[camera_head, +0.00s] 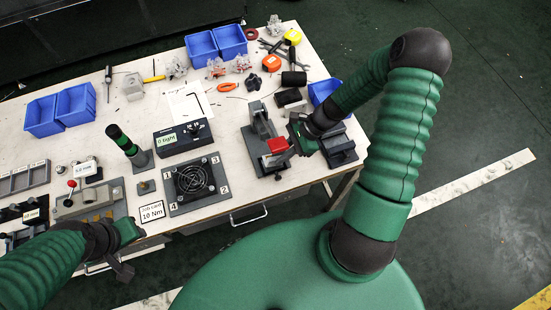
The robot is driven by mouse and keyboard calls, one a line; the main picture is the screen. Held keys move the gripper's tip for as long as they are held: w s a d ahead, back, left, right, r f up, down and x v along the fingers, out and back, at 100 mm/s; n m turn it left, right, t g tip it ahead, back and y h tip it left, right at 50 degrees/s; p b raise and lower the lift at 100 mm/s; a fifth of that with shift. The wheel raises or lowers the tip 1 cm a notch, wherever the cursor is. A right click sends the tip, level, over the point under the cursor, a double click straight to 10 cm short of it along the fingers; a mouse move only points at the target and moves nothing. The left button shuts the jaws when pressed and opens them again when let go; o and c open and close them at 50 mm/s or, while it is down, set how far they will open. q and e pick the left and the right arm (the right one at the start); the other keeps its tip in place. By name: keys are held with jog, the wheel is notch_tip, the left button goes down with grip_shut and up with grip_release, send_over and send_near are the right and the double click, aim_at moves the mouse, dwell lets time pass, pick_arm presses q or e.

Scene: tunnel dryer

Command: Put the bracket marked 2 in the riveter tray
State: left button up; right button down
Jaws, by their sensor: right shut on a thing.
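My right gripper (284,156) is at the right part of the bench, over a grey bench device (260,122). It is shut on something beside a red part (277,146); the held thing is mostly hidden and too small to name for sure. A dark grey plate with a round fan (194,178) lies at the front middle, its corners marked 1, 2, 3 and 4. I cannot make out a separate bracket marked 2 or a labelled riveter tray. My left gripper (122,268) is at the bench's front left edge, apart from the parts; its jaws are unclear.
Blue bins stand at the left (60,110), the back (216,43) and the right (323,92). A black box labelled 0 tight (183,138) and a green-topped post (128,146) stand mid-bench. A 10 Nm card (152,211) is at the front edge. Loose tools lie at the back.

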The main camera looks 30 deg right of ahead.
jog(key=shift+w+a+h+p, duration=0.1)
jog(key=shift+a+h+p, duration=0.05)
jog(key=shift+h+p, duration=0.8)
jog(key=shift+a+g+h, duration=0.1)
jog(key=shift+g+h, duration=0.2)
jog(key=shift+h, duration=0.25)
jog(key=shift+a+f, duration=0.15)
jog(key=shift+f, duration=0.1)
jog(key=shift+a+f, duration=0.2)
jog(key=shift+f, duration=0.3)
jog(key=shift+a+f, duration=0.15)
jog(key=shift+a, duration=0.1)
jog(key=shift+d, duration=0.15)
jog(key=c, duration=1.4)
grip_release()
jog(key=shift+d+f, duration=0.15)
jog(key=shift+d, duration=0.2)
jog(key=shift+a, duration=0.3)
jog(key=shift+d+r, duration=0.1)
jog(key=shift+r, duration=0.35)
pick_arm(q)
jog(key=r, duration=0.2)
jog(key=shift+s+d+r+p, duration=0.1)
jog(key=shift+d+r+p, duration=0.2)
jog(key=shift+r+p, duration=0.1)
pick_arm(e)
jog(key=v, duration=1.1)
jog(key=shift+r, duration=0.25)
